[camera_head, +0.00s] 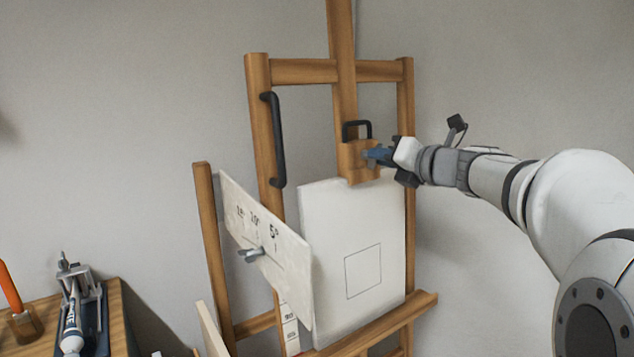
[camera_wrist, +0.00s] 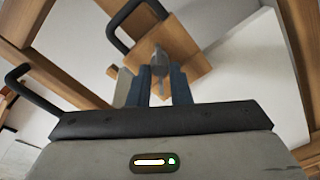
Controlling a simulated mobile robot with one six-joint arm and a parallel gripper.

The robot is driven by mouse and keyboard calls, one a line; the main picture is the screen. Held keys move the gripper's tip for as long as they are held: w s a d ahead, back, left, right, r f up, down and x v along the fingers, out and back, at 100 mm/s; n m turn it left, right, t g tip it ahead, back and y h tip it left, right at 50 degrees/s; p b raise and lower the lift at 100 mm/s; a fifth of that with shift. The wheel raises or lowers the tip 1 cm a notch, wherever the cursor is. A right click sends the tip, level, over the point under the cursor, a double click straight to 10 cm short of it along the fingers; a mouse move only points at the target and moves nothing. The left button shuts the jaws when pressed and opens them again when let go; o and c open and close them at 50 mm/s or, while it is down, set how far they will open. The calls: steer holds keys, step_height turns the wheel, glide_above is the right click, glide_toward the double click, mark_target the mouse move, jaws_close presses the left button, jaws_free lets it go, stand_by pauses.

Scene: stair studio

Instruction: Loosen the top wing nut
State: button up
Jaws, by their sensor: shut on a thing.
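A wooden easel holds a white canvas (camera_head: 352,245) with a small square drawn on it. A wooden top clamp block (camera_head: 352,161) sits on the central mast at the canvas's top edge, with a black handle on it. My gripper (camera_head: 370,155) reaches the block from the right. In the wrist view the grey top wing nut (camera_wrist: 158,62) stands out from the block (camera_wrist: 180,50), between the blue-grey fingertips of my gripper (camera_wrist: 157,85). The fingers are shut on it. In the head view my fingers hide the nut.
A tilted board with angle marks (camera_head: 275,235) and its own wing nut (camera_head: 251,255) stand left of the canvas. A long black handle (camera_head: 274,140) is on the left upright. A wooden table (camera_head: 118,310) at lower left bears a paint tube (camera_head: 72,320) and an orange-handled tool.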

steer(key=shift+f+n+b, duration=0.1)
steer(key=shift+n+b, duration=0.2)
steer(key=o, duration=0.6)
steer(key=shift+r, duration=0.2)
steer(key=v, duration=0.6)
steer(key=shift+f, duration=0.1)
